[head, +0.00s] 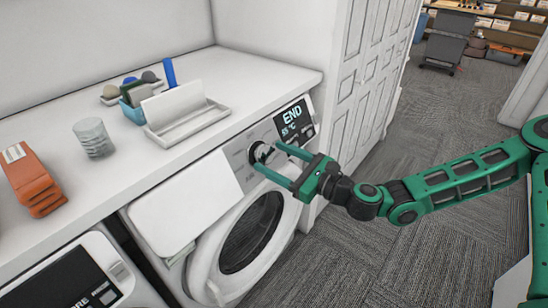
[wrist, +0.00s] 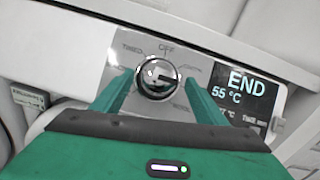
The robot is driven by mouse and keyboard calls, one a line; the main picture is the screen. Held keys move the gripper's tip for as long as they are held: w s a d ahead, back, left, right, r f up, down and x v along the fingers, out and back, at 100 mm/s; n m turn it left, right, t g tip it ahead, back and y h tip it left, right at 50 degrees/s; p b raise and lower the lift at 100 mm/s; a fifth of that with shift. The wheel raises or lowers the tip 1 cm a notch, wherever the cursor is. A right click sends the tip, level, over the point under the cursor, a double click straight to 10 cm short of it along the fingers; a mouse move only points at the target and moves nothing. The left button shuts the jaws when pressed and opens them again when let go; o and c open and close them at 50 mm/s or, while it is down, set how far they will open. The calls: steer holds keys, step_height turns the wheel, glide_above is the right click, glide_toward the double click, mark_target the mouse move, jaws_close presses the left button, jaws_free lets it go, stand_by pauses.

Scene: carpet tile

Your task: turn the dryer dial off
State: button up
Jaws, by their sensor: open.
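The dryer (head: 206,253) is a white front-loading machine under the counter, with its round door shut or nearly so. Its dial (head: 261,152) is a shiny chrome knob on a grey panel, also in the wrist view (wrist: 157,78). The labels around it include OFF at the top and TIMED at upper left. A dark mark on the knob points right, away from OFF. My gripper (head: 270,160) is open, its two green fingers on either side of the dial. I cannot tell whether they touch it. The display (wrist: 245,92) reads END and 55 °C.
The white counter (head: 120,150) overhangs the panel just above the dial. On it are a white tray (head: 190,121), a stack of clear cups (head: 94,138) and an orange item (head: 31,180). A second machine (head: 67,280) stands at lower left. Carpet is clear at right.

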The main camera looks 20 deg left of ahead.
steer(key=shift+w+a, duration=0.2)
steer(key=shift+a, duration=0.25)
steer(key=c, duration=1)
steer(key=shift+c, duration=0.2)
